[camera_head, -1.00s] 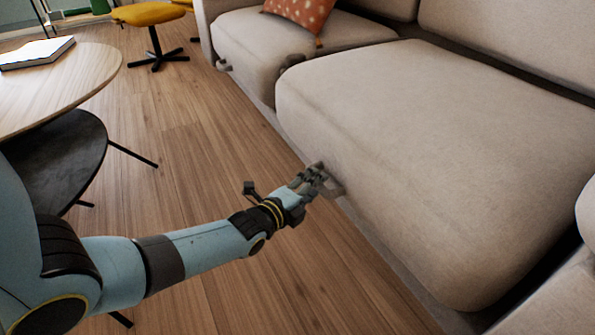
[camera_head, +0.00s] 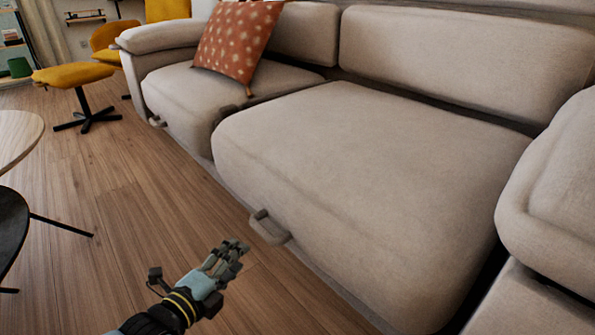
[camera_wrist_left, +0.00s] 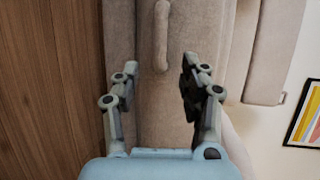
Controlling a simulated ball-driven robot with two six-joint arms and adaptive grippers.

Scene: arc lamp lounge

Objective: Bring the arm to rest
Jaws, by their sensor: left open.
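My left gripper (camera_head: 236,248) is in the lower part of the head view, over the wood floor in front of the beige sofa (camera_head: 350,170). It is open, with nothing between its fingers. A small beige handle (camera_head: 268,227) sticks out from the sofa's front, just beyond the fingertips and apart from them in the picture. In the left wrist view my open left gripper (camera_wrist_left: 160,68) shows both fingers spread, with the handle (camera_wrist_left: 161,35) ahead between them. My right gripper is not in view.
A round wood table (camera_head: 18,135) and a black lower table (camera_head: 10,230) with thin legs stand at the left. A yellow stool (camera_head: 75,76) is at the back left. A red dotted cushion (camera_head: 238,40) lies on the sofa. The wood floor (camera_head: 110,215) between is clear.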

